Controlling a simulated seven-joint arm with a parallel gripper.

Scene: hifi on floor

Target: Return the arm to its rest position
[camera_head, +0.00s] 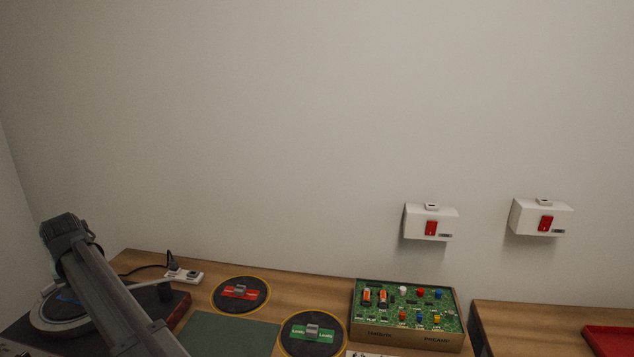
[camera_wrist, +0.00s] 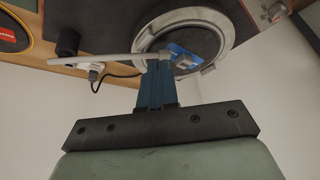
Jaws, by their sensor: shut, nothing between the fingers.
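My gripper (camera_wrist: 157,62) shows in the wrist view as two dark blue fingers pressed together, with nothing between them. It points toward the turntable (camera_wrist: 228,40), and a grey tonearm (camera_wrist: 105,57) crosses near the fingertips. In the head view my arm rises at the lower left in front of the turntable (camera_head: 48,318), and the gripper's fingers cannot be made out there.
Two round black pads, one with a red label (camera_head: 240,293) and one with a green label (camera_head: 312,333), lie on the wooden table. A green circuit-board box (camera_head: 408,308), a power strip (camera_head: 185,275) and a red tray (camera_head: 610,340) are also there. Two white boxes hang on the wall.

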